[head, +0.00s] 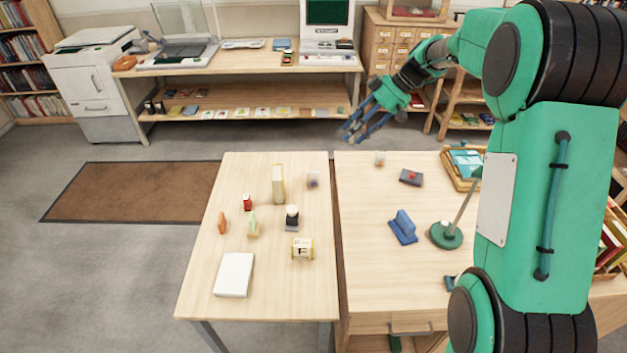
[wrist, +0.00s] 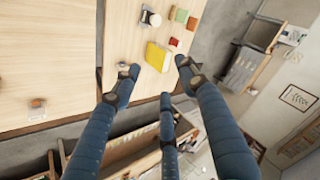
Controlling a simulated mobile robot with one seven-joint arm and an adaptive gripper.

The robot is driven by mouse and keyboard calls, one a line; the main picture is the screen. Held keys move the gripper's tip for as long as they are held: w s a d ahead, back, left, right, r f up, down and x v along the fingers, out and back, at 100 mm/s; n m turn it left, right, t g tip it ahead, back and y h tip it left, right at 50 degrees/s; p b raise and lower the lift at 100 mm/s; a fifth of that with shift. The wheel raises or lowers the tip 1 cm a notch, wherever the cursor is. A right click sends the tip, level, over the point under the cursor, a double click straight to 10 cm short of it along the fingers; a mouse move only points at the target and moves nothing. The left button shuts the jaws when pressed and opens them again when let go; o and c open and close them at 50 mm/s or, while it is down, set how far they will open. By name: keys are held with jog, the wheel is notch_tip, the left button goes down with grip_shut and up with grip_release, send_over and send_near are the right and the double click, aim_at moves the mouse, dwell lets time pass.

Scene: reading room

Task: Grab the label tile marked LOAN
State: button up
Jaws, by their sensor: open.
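I cannot read the word LOAN anywhere, so I cannot tell which piece is the label tile. Several small flat cards or tiles (head: 245,112) lie in a row on the lower shelf of the back counter, too small to read. My gripper (head: 356,132) is empty with its blue fingers spread, above the far edge of the two tables where they meet. In the wrist view my gripper (wrist: 158,77) has its fingers apart, with a yellow upright block (wrist: 157,57) on the left table beyond them.
The right table (head: 365,290) holds a blue object (head: 403,228), a dark-and-red item (head: 411,177), a lamp base (head: 446,235) and a tray (head: 452,180).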

jog(key=w+f+n+y+p, duration=0.2)
jog(key=w+f+n+y, duration=0.15)
jog(key=w+f, duration=0.9)
jog(key=n+y+p, duration=0.1)
jog(key=n+y, duration=0.2)
jog(key=n, duration=0.1)
send_near(315, 175)
jog(key=d, duration=0.1)
jog(key=w+d, duration=0.2)
jog(key=shift+d+r+g, duration=0.1)
jog(key=shift+r+g, duration=0.2)
jog(key=shift+g, duration=0.1)
jog(key=shift+h, duration=0.25)
jog(key=shift+x, duration=4.25)
jog(key=shift+b+x, duration=0.55)
jog(key=shift+x, duration=2.05)
jog(key=shift+w, duration=0.1)
grip_shut()
